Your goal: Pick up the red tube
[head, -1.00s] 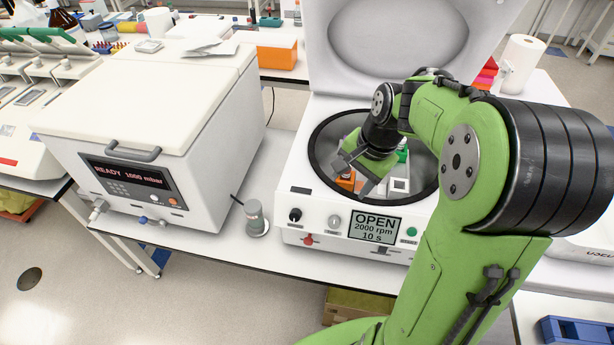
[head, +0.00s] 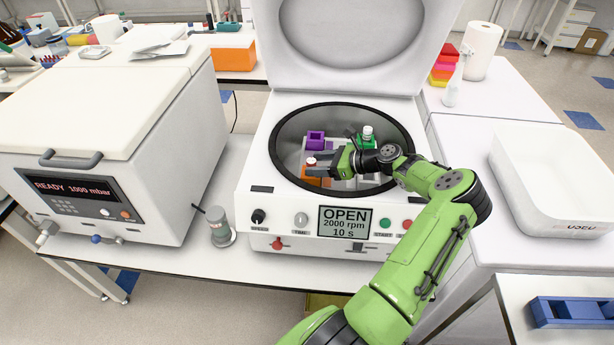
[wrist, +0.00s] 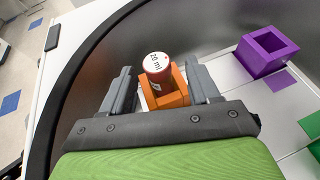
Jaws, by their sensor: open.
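The red tube (wrist: 157,68) stands in the orange holder (wrist: 172,97) inside the open centrifuge (head: 255,200). Its white cap, marked "20 ml", faces the wrist camera. In the head view the tube (head: 311,162) shows small, with its cap above the orange holder (head: 315,181). My gripper (wrist: 164,82) is open, with one grey finger on each side of the tube and orange holder. I see a gap between each finger and the tube. In the head view my gripper (head: 322,166) reaches into the bowl from the right. The tube's lower part is hidden in the holder.
A purple holder (head: 316,140) stands empty behind the orange one. A green holder (head: 367,143) with a white-capped tube (head: 367,131) is at the bowl's back right. The dark bowl rim (head: 275,165) surrounds my gripper. The raised lid (head: 350,40) stands behind.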

